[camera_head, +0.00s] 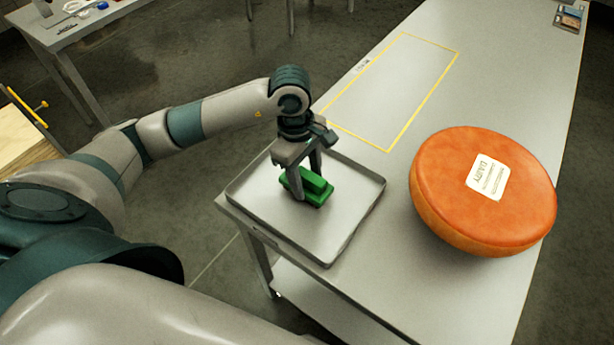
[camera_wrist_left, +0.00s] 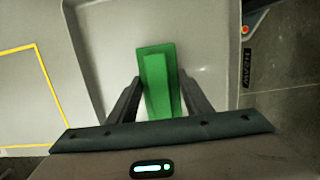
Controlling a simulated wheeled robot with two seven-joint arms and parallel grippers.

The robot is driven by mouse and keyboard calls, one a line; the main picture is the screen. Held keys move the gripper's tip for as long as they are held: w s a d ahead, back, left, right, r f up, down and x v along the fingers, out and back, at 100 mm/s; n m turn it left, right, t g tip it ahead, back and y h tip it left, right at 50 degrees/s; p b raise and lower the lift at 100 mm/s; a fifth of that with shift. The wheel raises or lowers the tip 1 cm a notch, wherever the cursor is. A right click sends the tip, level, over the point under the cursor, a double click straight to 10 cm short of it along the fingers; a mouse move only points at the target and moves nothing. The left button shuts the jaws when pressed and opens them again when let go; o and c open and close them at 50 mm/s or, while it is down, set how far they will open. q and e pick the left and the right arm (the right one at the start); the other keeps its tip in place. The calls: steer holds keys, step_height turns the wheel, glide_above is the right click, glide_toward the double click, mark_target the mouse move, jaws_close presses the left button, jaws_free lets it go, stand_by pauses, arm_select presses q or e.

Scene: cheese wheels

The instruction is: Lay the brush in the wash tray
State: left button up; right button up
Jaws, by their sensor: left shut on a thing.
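The brush (camera_head: 317,187) is a green block with a raised ridge along its top. My left gripper (camera_head: 306,190) points down and is shut on the brush, with a finger on each side of it. In the left wrist view the brush (camera_wrist_left: 159,80) sits between the two dark fingers. The wash tray (camera_head: 344,238) is a shallow grey tray with a low rim at the table's near left corner. The brush is over the tray's middle; I cannot tell whether it touches the tray floor. My right gripper is not in view.
A large orange cheese wheel (camera_head: 450,195) with a white label lies on the table (camera_head: 395,260) right of the tray. A yellow outlined rectangle (camera_head: 424,95) behind the tray is empty. Another table (camera_head: 75,38) stands at the far left.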

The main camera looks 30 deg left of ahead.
arm_select(q)
steer(key=shift+f, duration=0.15)
steer(key=o, duration=1.1)
steer(key=shift+r, duration=0.3)
steer(key=shift+a+r, duration=0.1)
steer(key=shift+r, duration=0.2)
steer(key=r+b, duration=0.1)
steer(key=r, duration=0.2)
steer(key=a+r+b, duration=0.1)
steer(key=r, duration=0.2)
steer(key=r+b, duration=0.1)
steer(key=r, duration=0.2)
steer(key=shift+w+a+r+b, duration=0.15)
steer(key=shift+a+r+b, duration=0.05)
steer(key=shift+r+b, duration=0.1)
steer(key=shift+a+r, duration=0.1)
steer(key=shift+r, duration=0.65)
